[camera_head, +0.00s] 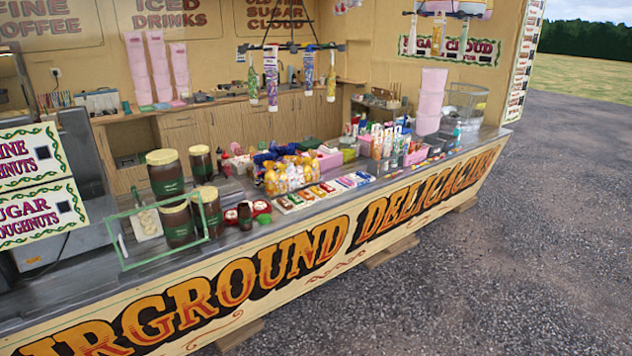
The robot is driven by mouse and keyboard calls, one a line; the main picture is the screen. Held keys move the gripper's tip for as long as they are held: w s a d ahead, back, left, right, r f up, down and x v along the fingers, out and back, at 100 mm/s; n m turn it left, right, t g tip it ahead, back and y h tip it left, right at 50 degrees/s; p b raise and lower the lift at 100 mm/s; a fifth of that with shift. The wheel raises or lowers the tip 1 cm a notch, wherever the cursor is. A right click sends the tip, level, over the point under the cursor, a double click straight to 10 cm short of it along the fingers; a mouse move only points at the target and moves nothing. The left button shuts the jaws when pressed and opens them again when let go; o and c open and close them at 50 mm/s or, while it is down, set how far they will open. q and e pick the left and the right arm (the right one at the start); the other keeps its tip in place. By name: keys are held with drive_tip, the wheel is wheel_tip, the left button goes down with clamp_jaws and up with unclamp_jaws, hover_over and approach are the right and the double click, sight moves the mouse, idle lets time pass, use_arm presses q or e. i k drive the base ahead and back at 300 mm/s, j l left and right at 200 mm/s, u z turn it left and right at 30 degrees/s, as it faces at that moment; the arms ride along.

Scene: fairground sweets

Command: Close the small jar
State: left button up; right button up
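A small dark brown jar (245,217) stands upright on the metal counter, just right of a group of larger jars. It is too small in the picture to tell whether a lid is on it. Small red and dark round items lie close around it, one to its right (262,208) and one to its left (231,217); I cannot tell whether either is a lid. Neither of my grippers is in view.
Several big brown jars with pale lids (166,176) stand left of the small jar, some behind a green-edged clear screen (121,243). Bagged orange sweets (289,178) and flat packets (313,193) lie to its right. The counter's front edge (330,212) is close.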

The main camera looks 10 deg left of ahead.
sight(244, 211)
drive_tip(key=i+z, duration=0.15)
drive_tip(key=i, duration=0.65)
drive_tip(key=i+j+z, duration=0.2)
drive_tip(key=i, duration=0.65)
drive_tip(key=i+z, duration=0.25)
drive_tip(key=i, duration=1.35)
drive_tip(key=i+z, duration=0.15)
drive_tip(key=z, duration=8)
drive_tip(key=i+j, duration=0.05)
